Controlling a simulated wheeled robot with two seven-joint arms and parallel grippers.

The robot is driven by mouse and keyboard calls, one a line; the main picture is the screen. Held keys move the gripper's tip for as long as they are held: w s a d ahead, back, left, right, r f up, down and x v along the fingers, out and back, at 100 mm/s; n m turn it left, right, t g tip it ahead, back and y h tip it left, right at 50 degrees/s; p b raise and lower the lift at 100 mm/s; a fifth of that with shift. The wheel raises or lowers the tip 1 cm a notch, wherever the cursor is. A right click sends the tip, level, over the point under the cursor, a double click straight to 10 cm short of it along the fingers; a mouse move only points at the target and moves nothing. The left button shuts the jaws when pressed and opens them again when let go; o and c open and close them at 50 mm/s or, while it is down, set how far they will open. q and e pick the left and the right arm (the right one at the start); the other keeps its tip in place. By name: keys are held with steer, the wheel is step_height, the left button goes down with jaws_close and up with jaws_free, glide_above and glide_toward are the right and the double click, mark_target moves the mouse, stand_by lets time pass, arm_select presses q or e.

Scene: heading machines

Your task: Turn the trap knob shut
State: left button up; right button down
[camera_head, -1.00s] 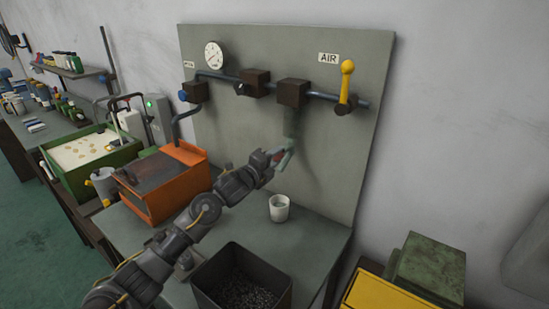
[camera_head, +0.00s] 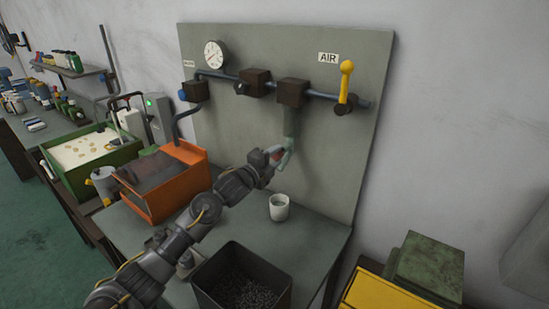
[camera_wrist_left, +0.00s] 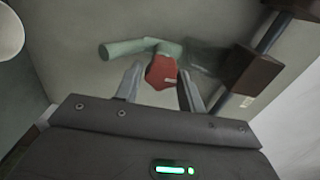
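The trap hangs under the right-hand brown block of the air line as a pale green, translucent body (camera_head: 291,122). Its red knob (camera_head: 276,157) is small in the head view and partly hidden by my gripper. In the left wrist view the red knob (camera_wrist_left: 161,72) sits between the two fingertips, with a pale green spout (camera_wrist_left: 122,48) beside it. My left gripper (camera_head: 274,159) is open, one finger on each side of the knob, with narrow gaps visible. Whether a finger touches it I cannot tell. My right gripper is not in view.
A white cup (camera_head: 279,207) stands on the bench below the trap. A dark bin of small parts (camera_head: 222,262) is nearer. An orange box (camera_head: 181,193) stands left of my arm. A yellow lever (camera_head: 346,82) and a gauge (camera_head: 215,54) are on the panel.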

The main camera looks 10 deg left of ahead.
arm_select(q)
steer(key=o, duration=0.3)
steer(key=b+v, duration=0.3)
steer(key=v, duration=0.7)
steer(key=shift+s+a, duration=0.15)
steer(key=shift+s, duration=0.2)
